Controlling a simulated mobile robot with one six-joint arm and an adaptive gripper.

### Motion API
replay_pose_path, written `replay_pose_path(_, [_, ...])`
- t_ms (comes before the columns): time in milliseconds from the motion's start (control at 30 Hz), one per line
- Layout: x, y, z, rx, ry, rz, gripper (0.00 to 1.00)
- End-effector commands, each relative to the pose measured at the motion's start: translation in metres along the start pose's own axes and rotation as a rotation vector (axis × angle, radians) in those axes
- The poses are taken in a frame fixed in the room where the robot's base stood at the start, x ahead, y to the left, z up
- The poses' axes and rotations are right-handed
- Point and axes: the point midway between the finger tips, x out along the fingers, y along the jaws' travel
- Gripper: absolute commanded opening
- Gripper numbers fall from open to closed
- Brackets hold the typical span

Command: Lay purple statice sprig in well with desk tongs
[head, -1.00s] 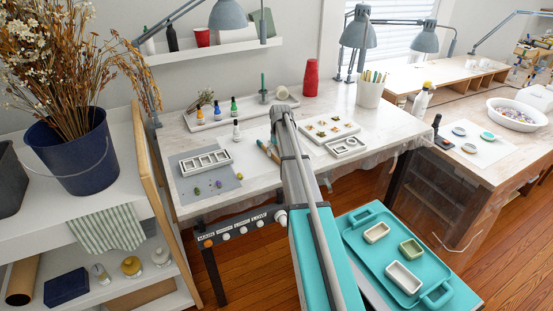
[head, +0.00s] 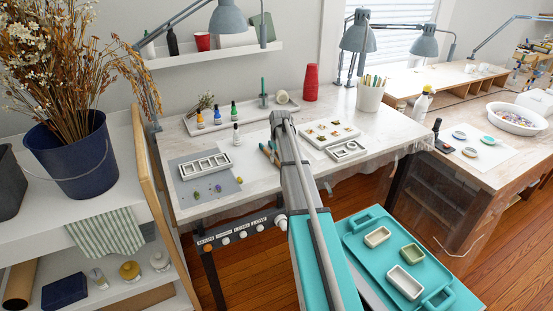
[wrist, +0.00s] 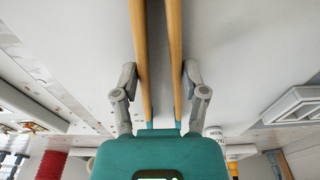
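My gripper (wrist: 160,75) is shut on the desk tongs (wrist: 173,50), its fingers pressing their two wooden legs from outside. The legs stand apart and run out of the wrist view's top edge. In the head view the tongs (head: 269,153) show beside my arm, above the work table; my arm hides the gripper there. A white mould with several wells (head: 224,159) sits on a grey mat (head: 182,189) to the left. In front of it lie small sprigs: a purplish one (head: 218,188), a dark greenish one (head: 197,194) and a yellow one (head: 239,180). The tong tips are apart from them.
Small bottles (head: 217,113) and a white one (head: 236,134) stand behind the mat. A tray of pieces (head: 328,133), a second mould (head: 349,150) and a red cup stack (head: 311,82) are to the right. A teal tray (head: 365,239) is near my arm.

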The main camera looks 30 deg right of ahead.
Motion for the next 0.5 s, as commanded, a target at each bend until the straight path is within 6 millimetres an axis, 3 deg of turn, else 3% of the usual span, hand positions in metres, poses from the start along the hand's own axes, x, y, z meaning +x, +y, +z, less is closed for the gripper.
replay_pose_path(267, [-0.005,0.0,0.0,0.0,0.0,0.0,0.48])
replay_pose_path(500, [-0.027,0.0,-0.003,0.0,0.0,0.0,0.48])
